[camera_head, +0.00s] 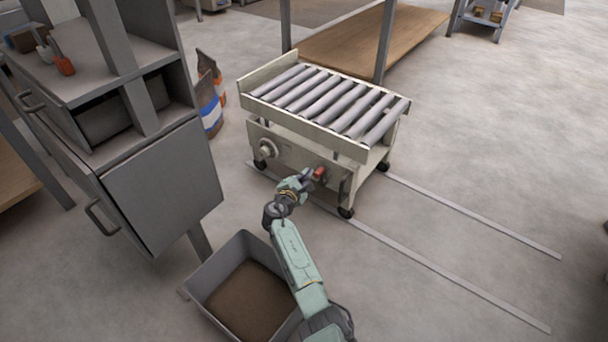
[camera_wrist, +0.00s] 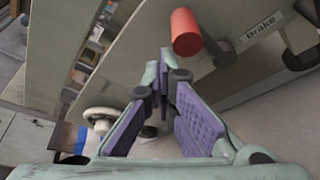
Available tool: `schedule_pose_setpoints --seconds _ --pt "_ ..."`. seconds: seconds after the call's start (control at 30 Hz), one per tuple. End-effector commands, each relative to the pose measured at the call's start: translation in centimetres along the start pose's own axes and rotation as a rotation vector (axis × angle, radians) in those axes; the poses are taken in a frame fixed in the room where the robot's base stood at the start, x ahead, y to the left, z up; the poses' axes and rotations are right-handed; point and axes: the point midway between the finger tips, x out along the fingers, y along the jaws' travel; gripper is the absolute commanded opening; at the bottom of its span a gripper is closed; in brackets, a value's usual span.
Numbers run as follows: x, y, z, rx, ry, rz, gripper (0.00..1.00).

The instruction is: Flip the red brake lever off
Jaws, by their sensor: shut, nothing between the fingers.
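The red brake lever (camera_head: 319,173) is on the front side of the roller cart (camera_head: 280,148). In the wrist view its red cylindrical grip (camera_wrist: 186,32) is at the top centre, beside a panel label reading "Brake" (camera_wrist: 262,27). My gripper (camera_head: 306,180) is close to the lever, at the cart's front face. In the wrist view my gripper's fingertips (camera_wrist: 166,62) meet just below and left of the red grip, with nothing between them. Whether a finger touches the grip I cannot tell.
A white round knob (camera_head: 268,148) is on the cart's front, left of the lever. Floor rails (camera_head: 440,208) run beneath the cart. A grey bin with brown contents (camera_head: 198,287) stands left of my arm, and a grey cabinet (camera_head: 165,185) is further left. Floor at right is clear.

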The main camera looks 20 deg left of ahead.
Motion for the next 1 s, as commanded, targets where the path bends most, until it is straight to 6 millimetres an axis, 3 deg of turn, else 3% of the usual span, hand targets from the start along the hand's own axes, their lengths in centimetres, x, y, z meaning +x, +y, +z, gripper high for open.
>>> schedule_pose_setpoints --seconds 0.57,1.0 --pt "0.0 0.3 0.6 0.001 -0.005 -0.003 0.00" --pt "-1.7 6.3 5.1 0.002 -0.002 0.001 0.00"
